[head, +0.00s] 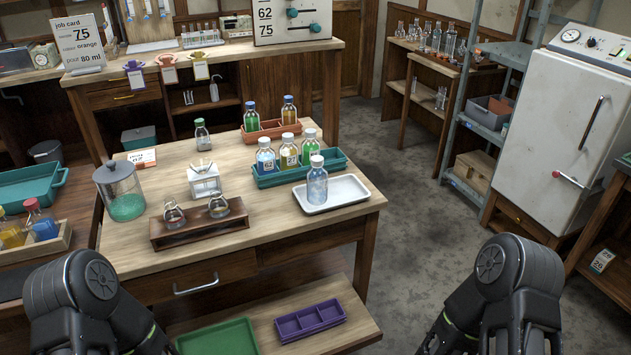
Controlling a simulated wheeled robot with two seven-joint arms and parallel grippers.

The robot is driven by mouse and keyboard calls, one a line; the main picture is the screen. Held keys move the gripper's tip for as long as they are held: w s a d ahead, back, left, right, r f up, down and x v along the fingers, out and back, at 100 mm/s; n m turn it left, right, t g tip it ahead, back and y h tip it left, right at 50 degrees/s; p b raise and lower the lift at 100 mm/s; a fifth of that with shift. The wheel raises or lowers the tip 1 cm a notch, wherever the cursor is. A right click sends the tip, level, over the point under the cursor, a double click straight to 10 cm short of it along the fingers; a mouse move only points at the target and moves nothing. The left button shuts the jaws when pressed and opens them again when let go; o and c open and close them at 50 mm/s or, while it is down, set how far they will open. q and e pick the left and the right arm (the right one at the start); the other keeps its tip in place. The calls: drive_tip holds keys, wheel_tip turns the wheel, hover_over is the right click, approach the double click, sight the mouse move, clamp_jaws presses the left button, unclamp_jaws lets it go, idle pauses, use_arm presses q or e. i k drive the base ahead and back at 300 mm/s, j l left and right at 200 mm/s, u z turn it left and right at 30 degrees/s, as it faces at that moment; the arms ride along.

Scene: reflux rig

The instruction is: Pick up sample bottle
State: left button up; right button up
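I cannot tell which is named the sample bottle. My two arms show only at the bottom left and bottom right corners, apart from the table top. Both grippers are out of view.
A brown tray (272,131) with two bottles and a lone green-capped bottle (202,136) stand further back. A wooden rack with two flasks (200,230) and a jar of green liquid (121,193) are at left. The floor to the right is clear.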

sight(317, 179)
drive_tip(key=i+l, duration=0.1)
drive_tip(key=l, duration=1.8)
drive_tip(key=i+l, duration=0.15)
drive_tip(key=l, duration=0.8)
